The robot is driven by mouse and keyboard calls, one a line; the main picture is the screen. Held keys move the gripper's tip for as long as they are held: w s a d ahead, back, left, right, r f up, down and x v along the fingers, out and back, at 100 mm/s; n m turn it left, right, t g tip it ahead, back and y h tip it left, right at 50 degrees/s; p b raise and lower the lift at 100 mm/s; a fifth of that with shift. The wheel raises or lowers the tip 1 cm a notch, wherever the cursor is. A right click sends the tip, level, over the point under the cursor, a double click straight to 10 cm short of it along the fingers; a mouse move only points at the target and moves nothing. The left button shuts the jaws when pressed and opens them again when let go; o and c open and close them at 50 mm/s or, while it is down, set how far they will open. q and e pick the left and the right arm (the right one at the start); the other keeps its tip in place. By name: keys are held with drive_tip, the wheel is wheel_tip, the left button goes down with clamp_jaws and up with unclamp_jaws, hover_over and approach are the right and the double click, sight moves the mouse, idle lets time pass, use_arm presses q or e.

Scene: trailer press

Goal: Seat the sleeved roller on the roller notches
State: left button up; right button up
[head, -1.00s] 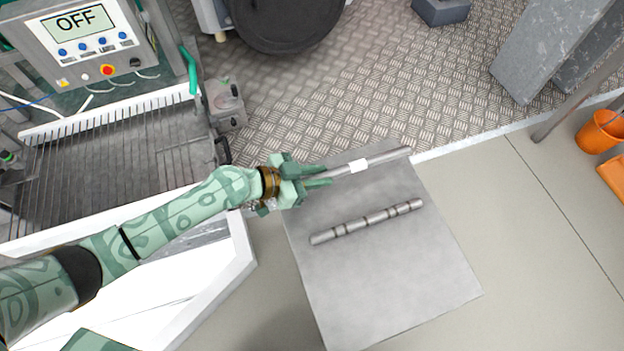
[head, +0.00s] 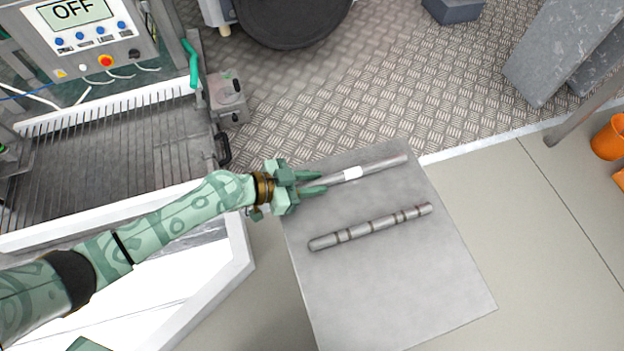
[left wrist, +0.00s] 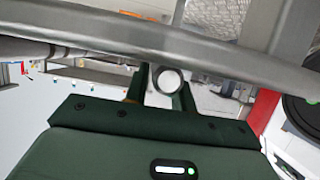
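My left gripper (head: 312,185) comes in from the left and is shut on the left end of a grey roller (head: 385,165) with a white sleeve-like band (head: 352,173) near its middle. The roller lies over the far part of a grey table; I cannot tell whether it touches the top. In the left wrist view its round end (left wrist: 168,82) shows between the two dark green fingers. A second grey rod (head: 370,228) with several darker rings lies on the table, nearer me. I cannot make out the roller notches. My right gripper is not in view.
The grey table (head: 400,295) has free room at its near side. A machine with a slatted bed (head: 110,165) and a panel reading OFF (head: 82,35) stands left. A dark round drum (head: 290,20) is behind. An orange bucket (head: 610,138) is far right.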

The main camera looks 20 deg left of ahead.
use_arm(q)
drive_tip(key=shift+o, duration=1.2)
drive_tip(key=p+v, duration=0.3)
drive_tip(key=v, duration=1.3)
drive_tip(key=shift+a, duration=0.15)
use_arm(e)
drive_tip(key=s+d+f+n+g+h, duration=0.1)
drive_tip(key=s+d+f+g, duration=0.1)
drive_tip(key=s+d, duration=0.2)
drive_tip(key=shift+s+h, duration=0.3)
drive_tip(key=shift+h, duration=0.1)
use_arm(q)
drive_tip(key=shift+s, duration=0.15)
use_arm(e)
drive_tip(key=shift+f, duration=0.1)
